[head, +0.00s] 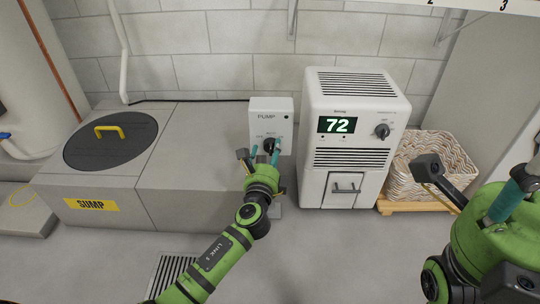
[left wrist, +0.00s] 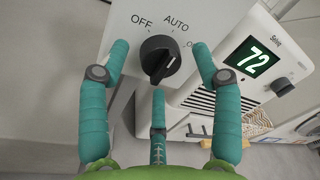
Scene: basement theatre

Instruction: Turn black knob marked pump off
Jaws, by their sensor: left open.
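The white pump box (head: 285,108), labelled PUMP, is on the wall left of the white unit. Its black knob (head: 267,148) is partly hidden behind my left gripper (head: 265,151). In the left wrist view the knob (left wrist: 160,61) has a raised ridge slanting from upper right to lower left. OFF and AUTO are printed above it, and a third label is partly covered by a finger. My left gripper (left wrist: 160,62) is open, with teal fingers either side of the knob and a third below. I cannot tell whether they touch it. My right gripper (head: 508,198) is at the right edge.
The white unit (head: 356,85) with a display reading 72 and its own black knob (head: 382,131) stands close right. A wicker basket (head: 435,150) is beyond it. A grey sump box (head: 190,150) with a dark lid (head: 110,150) is left.

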